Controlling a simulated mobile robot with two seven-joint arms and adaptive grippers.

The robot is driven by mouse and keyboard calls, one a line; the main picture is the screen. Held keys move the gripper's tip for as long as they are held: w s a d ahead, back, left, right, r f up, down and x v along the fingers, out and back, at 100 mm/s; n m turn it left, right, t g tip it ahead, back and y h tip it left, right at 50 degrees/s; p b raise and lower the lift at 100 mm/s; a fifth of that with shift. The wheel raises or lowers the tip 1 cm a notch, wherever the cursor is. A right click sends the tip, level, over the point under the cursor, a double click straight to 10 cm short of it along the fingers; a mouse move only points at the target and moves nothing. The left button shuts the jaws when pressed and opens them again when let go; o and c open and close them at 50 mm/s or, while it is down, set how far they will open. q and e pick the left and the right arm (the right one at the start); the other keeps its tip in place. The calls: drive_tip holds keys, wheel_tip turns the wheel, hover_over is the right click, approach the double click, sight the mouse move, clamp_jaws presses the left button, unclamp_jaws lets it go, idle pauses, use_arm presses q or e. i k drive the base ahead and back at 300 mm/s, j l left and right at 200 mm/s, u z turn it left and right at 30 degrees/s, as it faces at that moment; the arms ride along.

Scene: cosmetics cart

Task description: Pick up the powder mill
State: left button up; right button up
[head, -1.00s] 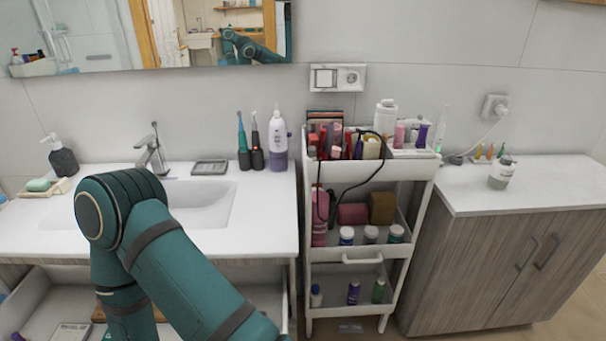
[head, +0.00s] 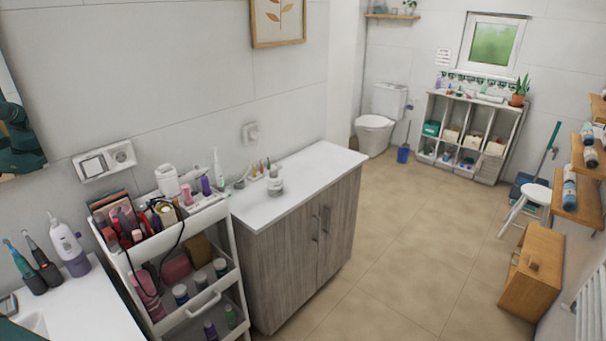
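I cannot tell for certain which item is the powder mill. The white cart (head: 232,262) stands at the left with several cosmetics on its top tier. A white bottle (head: 167,181) stands at the back of that tier. Small pink and purple bottles are to its right, and a purple one (head: 205,186) is among them. A grey-white jar (head: 275,181) with a dark top stands on the wooden cabinet's white counter. Neither gripper is in view. Only a bit of my teal arm shows at the lower left corner.
The wooden cabinet (head: 301,257) stands right of the cart. The sink counter (head: 95,311) with toothbrushes and a water flosser (head: 68,247) is at the left. The tiled floor (head: 400,262) is clear. A stool (head: 531,196), wooden box (head: 532,268) and shelf unit (head: 470,124) stand farther right.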

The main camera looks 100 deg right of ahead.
sight(274, 186)
drive_tip(key=i+j+z, duration=0.1)
drive_tip(key=z, duration=0.3)
drive_tip(key=j+z, duration=0.25)
drive_tip(key=z, duration=0.15)
drive_tip(key=i+j+z, duration=0.1)
drive_tip(key=j+z, duration=0.15)
drive_tip(key=z, duration=0.15)
drive_tip(key=l+z, duration=0.1)
drive_tip(key=z, duration=0.3)
drive_tip(key=l+z, duration=0.1)
drive_tip(key=z, duration=0.25)
drive_tip(key=l+z, duration=0.15)
drive_tip(key=z, duration=0.25)
drive_tip(key=k, duration=0.05)
